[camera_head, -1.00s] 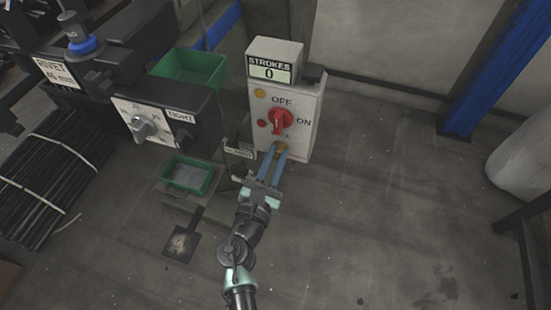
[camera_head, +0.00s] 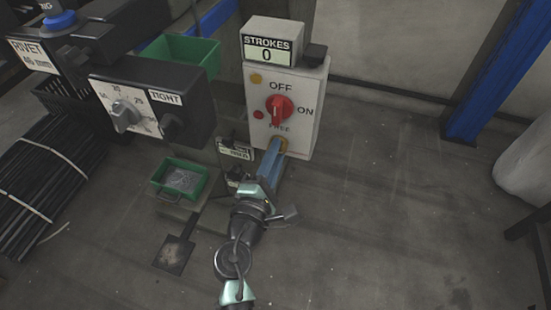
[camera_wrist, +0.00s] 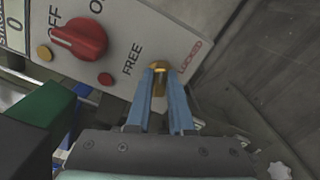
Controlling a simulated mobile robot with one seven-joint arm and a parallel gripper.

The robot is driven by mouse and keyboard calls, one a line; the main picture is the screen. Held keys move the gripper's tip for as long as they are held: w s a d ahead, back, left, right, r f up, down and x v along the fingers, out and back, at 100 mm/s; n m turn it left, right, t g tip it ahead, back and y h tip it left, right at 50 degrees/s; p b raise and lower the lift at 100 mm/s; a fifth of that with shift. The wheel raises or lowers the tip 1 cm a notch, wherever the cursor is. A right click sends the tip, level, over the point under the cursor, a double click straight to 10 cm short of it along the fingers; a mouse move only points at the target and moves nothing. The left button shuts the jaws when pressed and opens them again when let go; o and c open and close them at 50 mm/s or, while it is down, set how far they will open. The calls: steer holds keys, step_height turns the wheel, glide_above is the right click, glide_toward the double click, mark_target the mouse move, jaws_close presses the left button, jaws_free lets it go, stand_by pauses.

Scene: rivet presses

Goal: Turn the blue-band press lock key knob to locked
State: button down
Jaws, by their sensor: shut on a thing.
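The white control box (camera_head: 310,112) belongs to the press with a blue band (camera_head: 60,22). Its brass lock key knob (camera_wrist: 158,84) is low on the front face, below the red rotary switch (camera_head: 279,109). My gripper (camera_head: 278,148) is shut on this knob with two blue fingers. In the wrist view, the fingertips (camera_wrist: 165,76) are on either side of the knob and partly hide it. The black FREE label (camera_wrist: 132,60) is left of the knob there, and the red LOCKED label (camera_wrist: 191,57) is right of it. Which label the knob points to is hard to tell.
A STROKES counter (camera_head: 272,46) reading 0 is on top of the box. A dial unit marked TIGHT (camera_head: 150,103), green bins (camera_head: 180,178) and a bundle of black rods (camera_head: 40,185) are at left.

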steer(key=shift+f+m+b, duration=0.2)
steer(key=shift+m+b, duration=1.15)
steer(key=shift+m, duration=0.95)
steer(key=c, duration=0.8)
jaws_free()
steer(key=shift+r, duration=0.1)
steer(key=p+v, duration=0.1)
steer(key=v, duration=1.2)
steer(key=shift+r, duration=0.1)
